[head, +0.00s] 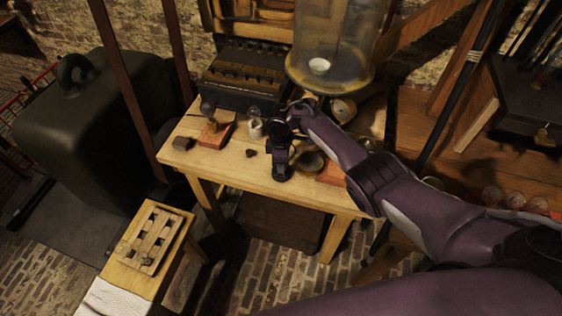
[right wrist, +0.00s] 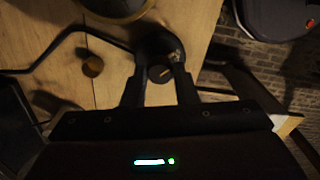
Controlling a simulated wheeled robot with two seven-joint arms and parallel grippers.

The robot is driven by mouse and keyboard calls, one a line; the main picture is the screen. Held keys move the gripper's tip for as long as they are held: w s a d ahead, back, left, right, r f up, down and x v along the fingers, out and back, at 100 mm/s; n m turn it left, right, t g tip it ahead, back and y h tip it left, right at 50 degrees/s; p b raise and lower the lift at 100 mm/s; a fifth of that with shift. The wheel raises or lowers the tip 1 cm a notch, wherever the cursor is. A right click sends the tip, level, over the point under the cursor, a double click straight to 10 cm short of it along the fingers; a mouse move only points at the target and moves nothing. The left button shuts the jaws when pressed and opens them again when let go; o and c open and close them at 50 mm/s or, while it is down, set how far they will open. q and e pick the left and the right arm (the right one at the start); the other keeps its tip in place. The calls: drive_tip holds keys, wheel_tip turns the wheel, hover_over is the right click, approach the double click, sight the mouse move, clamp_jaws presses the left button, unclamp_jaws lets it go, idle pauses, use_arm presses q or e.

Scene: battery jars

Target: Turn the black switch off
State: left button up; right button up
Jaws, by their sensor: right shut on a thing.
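A black rounded part that looks like the black switch (right wrist: 158,47) shows at the top middle of the right wrist view, with a dark bent rod or wire running left from it. My right gripper (right wrist: 160,78) has its two fingers on either side of this part and is shut on it. In the head view my right gripper (head: 282,160) is low over the small wooden table, and it hides most of the switch. I cannot read the switch's position. My left gripper is in neither view.
The small table (head: 240,178) holds a reddish wooden base (head: 215,136), a dark block (head: 183,143) and a small brown knob (head: 250,153). A large glass jar (head: 335,45) and a dark battery box (head: 243,75) stand behind. A wooden stand (head: 150,240) is at lower left.

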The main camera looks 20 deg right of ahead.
drive_tip(key=o, duration=1)
wheel_tip(320, 180, up, 8)
drive_tip(key=shift+f+p, duration=0.1)
drive_tip(key=shift+p, duration=0.8)
